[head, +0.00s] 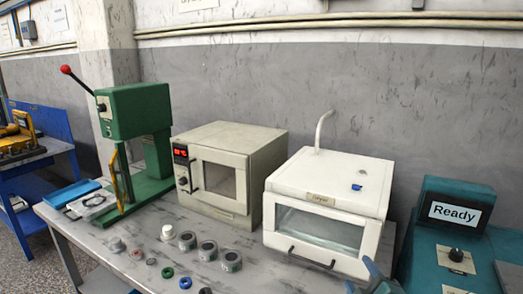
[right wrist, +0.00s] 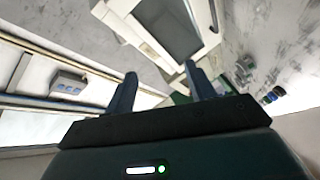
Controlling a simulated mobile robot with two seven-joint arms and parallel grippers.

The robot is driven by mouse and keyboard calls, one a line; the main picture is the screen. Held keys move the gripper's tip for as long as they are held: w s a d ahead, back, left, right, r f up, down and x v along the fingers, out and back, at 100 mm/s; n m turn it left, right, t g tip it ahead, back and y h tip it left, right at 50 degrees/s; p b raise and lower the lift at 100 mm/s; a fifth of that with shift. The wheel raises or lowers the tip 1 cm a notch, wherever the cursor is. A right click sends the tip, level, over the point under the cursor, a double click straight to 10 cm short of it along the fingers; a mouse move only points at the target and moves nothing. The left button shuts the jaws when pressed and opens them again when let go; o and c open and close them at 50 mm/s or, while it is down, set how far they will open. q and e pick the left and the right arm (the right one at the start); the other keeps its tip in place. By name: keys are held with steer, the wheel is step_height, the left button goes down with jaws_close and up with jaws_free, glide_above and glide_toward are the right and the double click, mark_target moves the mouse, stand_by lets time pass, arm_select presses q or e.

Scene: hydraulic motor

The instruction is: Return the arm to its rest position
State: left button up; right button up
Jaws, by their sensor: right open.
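My right gripper (head: 359,273) shows at the bottom edge of the head view, in front of the white cabinet's lower right corner. Only its blue-grey fingers and a little of its body are in the picture. In the right wrist view its two fingers (right wrist: 160,76) stand apart with nothing between them, so it is open and empty. Most of the right arm is out of the picture. My left gripper and left arm do not show.
The white cabinet (head: 325,190) and beige oven (head: 217,167) stand on the bench, with the green lever press (head: 139,112) further left. Several small rings and parts lie in front. A teal console (head: 458,232) reading "Ready" stands right of my gripper.

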steer(key=s+f+m+g, duration=0.4)
steer(key=s, duration=0.5)
steer(key=s+f+m+g, duration=0.3)
steer(key=s+f+g, duration=0.15)
steer(key=s, duration=0.55)
steer(key=s+f+m+g, duration=0.4)
steer(key=s+g, duration=0.1)
steer(key=s, duration=0.4)
arm_select(q)
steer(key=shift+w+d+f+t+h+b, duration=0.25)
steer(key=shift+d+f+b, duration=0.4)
steer(key=shift+b, duration=1.65)
arm_select(e)
steer(key=w+a+f+t+y, duration=0.1)
steer(key=w+a+f+t, duration=0.2)
steer(key=f+t, duration=0.1)
steer(key=w+a+f+n+t+y, duration=0.1)
steer(key=w+a+f+t+y, duration=0.1)
steer(key=f, duration=0.5)
steer(key=shift+w+a+f+t, duration=0.15)
steer(key=shift+w+a+t, duration=0.7)
steer(key=shift+a, duration=0.15)
